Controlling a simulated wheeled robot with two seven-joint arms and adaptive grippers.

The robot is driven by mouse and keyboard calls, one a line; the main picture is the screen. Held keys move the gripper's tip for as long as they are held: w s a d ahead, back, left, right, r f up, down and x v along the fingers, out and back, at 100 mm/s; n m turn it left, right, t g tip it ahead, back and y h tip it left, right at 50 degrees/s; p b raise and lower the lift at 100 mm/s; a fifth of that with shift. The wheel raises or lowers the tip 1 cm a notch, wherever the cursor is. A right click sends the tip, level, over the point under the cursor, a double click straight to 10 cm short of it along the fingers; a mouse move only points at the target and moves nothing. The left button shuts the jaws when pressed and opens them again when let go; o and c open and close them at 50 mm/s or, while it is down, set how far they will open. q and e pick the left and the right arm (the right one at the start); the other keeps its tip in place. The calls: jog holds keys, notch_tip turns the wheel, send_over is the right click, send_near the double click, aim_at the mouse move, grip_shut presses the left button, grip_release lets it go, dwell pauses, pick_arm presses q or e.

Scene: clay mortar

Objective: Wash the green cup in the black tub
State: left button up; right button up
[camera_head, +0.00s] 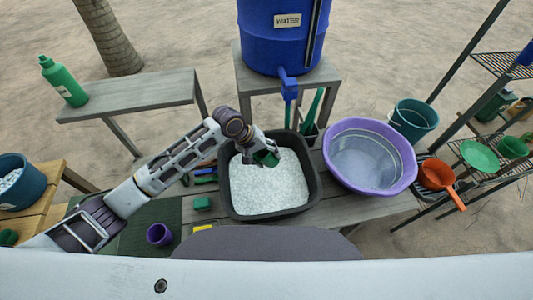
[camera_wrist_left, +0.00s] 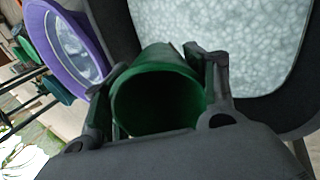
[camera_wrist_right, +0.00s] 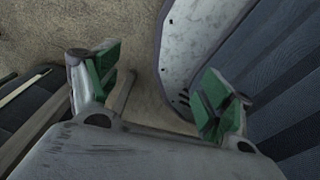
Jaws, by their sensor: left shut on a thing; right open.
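The green cup (camera_head: 266,158) is held over the back part of the black tub (camera_head: 226,190). My left gripper (camera_head: 262,152) is shut on the cup, with a finger on each side of it. In the left wrist view the cup (camera_wrist_left: 158,100) shows its dark open mouth toward the camera. The tub is filled with white foamy water (camera_head: 268,187). Whether the cup touches the foam I cannot tell. My right gripper (camera_wrist_right: 155,92) is open and empty in the right wrist view, away from the tub. It is not in the head view.
A purple basin (camera_head: 328,165) stands right of the tub. The blue water barrel (camera_head: 283,40) with its tap is behind the tub. A purple cup (camera_head: 159,234) and a green sponge (camera_head: 202,203) lie to the left. A rack with dishes is far right.

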pick_arm(q)
jog(key=shift+f, duration=3.3)
jog(key=shift+f+b, duration=4.8)
jog(key=shift+f, duration=0.2)
jog(key=shift+f+b, duration=0.3)
jog(key=shift+b, duration=0.05)
jog(key=shift+f, duration=0.15)
pick_arm(e)
notch_tip(320, 180, down, 11)
jog(key=d, duration=0.1)
jog(key=shift+w+d+r, duration=0.2)
jog(key=shift+d, duration=0.1)
